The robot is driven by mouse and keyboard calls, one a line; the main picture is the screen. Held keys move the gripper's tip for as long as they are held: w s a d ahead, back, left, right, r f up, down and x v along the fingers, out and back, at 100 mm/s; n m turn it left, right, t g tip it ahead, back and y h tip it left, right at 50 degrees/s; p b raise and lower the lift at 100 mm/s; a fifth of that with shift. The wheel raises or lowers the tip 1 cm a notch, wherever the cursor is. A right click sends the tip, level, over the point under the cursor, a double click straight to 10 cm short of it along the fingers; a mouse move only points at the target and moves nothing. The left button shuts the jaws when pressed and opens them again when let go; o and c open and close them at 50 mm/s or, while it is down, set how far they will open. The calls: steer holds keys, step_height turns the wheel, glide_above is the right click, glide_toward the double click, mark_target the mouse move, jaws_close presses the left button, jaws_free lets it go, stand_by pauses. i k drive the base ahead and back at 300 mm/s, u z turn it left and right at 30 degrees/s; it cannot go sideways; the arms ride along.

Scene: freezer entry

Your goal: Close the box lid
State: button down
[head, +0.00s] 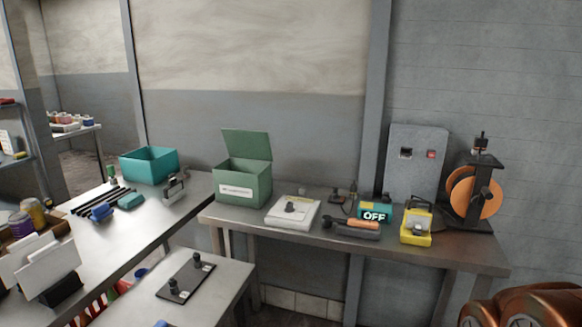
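A green box (240,190) with a pale label on its front stands at the left end of the grey metal table (420,250). Its green lid (247,144) is open and stands roughly upright, leaning slightly back above the box. An orange-brown metallic part of my own body shows at the lower right corner. My gripper cannot be made out in the head view, and nothing is touching the lid.
A white device (292,213), a dark tool with an orange grip (352,228), a teal OFF sign (375,214) and a yellow device (416,226) stand right of the box. An open teal bin (149,166) sits on the left table. A lower table (215,290) stands in front.

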mark_target(244, 144)
steer(key=i, duration=1.9)
steer(key=u, duration=1)
